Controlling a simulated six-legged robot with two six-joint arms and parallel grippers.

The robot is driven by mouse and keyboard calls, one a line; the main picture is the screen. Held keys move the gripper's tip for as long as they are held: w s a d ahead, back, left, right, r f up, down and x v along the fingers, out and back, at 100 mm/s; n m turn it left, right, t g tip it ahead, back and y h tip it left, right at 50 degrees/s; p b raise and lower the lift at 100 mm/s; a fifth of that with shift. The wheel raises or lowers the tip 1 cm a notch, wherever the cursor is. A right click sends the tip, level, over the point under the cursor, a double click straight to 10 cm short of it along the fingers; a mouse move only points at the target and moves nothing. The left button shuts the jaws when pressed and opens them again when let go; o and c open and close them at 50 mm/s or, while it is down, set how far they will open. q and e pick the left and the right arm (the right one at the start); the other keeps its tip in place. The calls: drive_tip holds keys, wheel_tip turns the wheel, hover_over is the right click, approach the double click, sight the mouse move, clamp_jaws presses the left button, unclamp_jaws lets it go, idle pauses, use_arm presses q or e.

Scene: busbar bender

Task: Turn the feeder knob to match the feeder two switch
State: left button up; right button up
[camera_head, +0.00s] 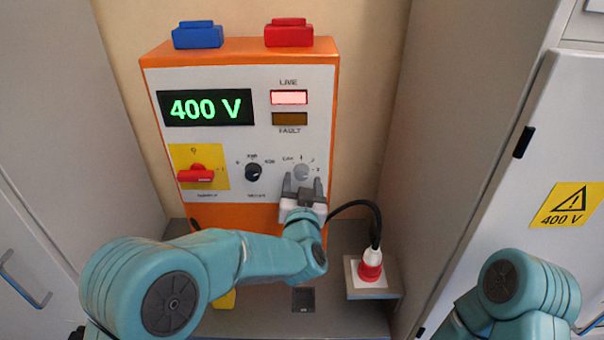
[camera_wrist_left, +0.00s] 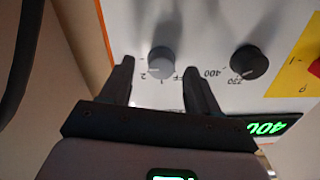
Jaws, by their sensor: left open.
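The feeder knob, a small grey round knob (camera_head: 301,172), sits at the right of the control panel's lower row. It also shows in the left wrist view (camera_wrist_left: 160,61), with the marks 1 and 2 and a partly hidden off label beside it. Its pointer setting is hard to read. My left gripper (camera_head: 303,186) is open, its two dark fingers pointing at the panel. In the left wrist view the fingertips (camera_wrist_left: 159,66) stand on either side of the knob, with gaps showing. I cannot make out a switch marked feeder two. My right gripper is out of view.
A black knob (camera_head: 253,172) and a red switch (camera_head: 196,175) on a yellow plate sit left of the feeder knob. The display (camera_head: 205,107) reads 400 V; the live lamp (camera_head: 289,97) is lit. A red-and-white plug (camera_head: 370,265) with a black cable stands at lower right.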

use_arm(q)
drive_tip(key=shift+w+a, duration=0.25)
drive_tip(key=shift+w, duration=0.5)
drive_tip(key=shift+w+d+f, duration=0.1)
drive_tip(key=shift+d, duration=0.15)
drive_tip(key=c, duration=1)
drive_tip(key=n+b, duration=0.5)
drive_tip(key=b, duration=0.3)
drive_tip(key=shift+f, duration=0.15)
drive_tip(key=shift+c, duration=0.2)
drive_tip(key=shift+r+n+b, duration=0.15)
drive_tip(key=shift+n+b, duration=0.7)
drive_tip(key=shift+n, duration=0.1)
drive_tip(key=shift+r+n+b, duration=0.15)
drive_tip(key=shift+n+b, duration=0.7)
drive_tip(key=shift+n, duration=0.1)
